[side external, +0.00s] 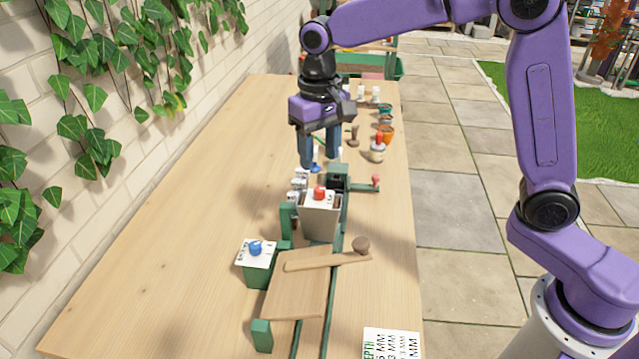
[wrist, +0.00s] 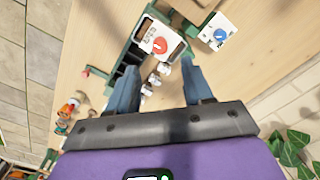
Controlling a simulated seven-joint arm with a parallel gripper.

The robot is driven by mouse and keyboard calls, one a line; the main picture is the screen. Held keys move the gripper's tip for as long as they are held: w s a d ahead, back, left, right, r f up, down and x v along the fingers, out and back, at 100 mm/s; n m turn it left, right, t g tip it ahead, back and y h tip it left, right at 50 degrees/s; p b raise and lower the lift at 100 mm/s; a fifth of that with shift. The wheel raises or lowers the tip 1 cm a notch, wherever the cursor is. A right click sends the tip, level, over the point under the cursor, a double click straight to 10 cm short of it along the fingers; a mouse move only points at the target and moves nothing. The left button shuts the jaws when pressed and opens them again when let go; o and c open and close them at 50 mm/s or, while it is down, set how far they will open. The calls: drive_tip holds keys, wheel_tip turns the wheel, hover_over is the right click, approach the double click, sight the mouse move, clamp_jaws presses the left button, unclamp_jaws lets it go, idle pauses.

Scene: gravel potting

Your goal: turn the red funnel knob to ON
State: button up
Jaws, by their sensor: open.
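The red funnel knob (side external: 319,193) sits on a white plate on top of the grey funnel (side external: 320,222), mid-bench in the side view. In the wrist view the red knob (wrist: 159,45) is on its white plate, ahead of the fingertips. The printing on the plate is too small to read. My gripper (side external: 319,164) is open and points down, above and behind the funnel, apart from the knob. In the wrist view its two fingers (wrist: 157,82) are spread with nothing gripped between them.
A blue knob (side external: 255,247) on a green box stands left of the funnel. A wooden board with a lever (side external: 325,262) lies in front. Small white pots (side external: 299,182) stand beside the funnel. The left bench is clear.

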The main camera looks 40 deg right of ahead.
sight(320, 189)
wheel_tip(320, 189, down, 8)
idle(0.4)
clamp_jaws()
